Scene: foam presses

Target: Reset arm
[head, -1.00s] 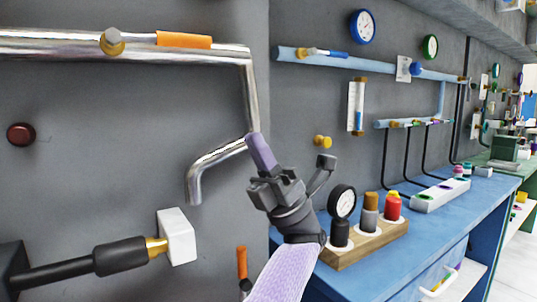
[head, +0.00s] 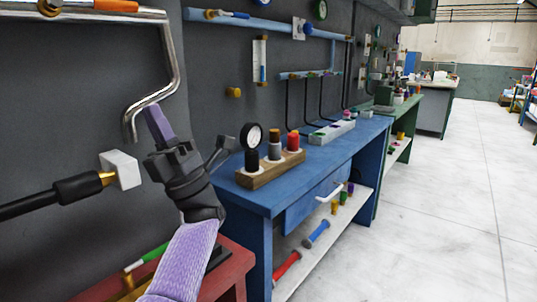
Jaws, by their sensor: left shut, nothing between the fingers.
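My left gripper (head: 158,127) is raised in the left part of the head view, with my arm (head: 185,255) coming up from the bottom edge in a light purple sleeve. Its purple fingers are together with nothing between them. In the picture they lie just right of the downturned end of a bent metal pipe (head: 170,70) on the grey wall; I cannot tell whether they touch it. My right gripper is not in view.
A white block (head: 121,169) on a black-handled rod (head: 78,188) is left of the gripper. A blue bench (head: 345,140) holds a wooden rack (head: 268,172) with a gauge (head: 253,135) and bottles. A red table (head: 232,260) is below. Open floor (head: 440,215) lies right.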

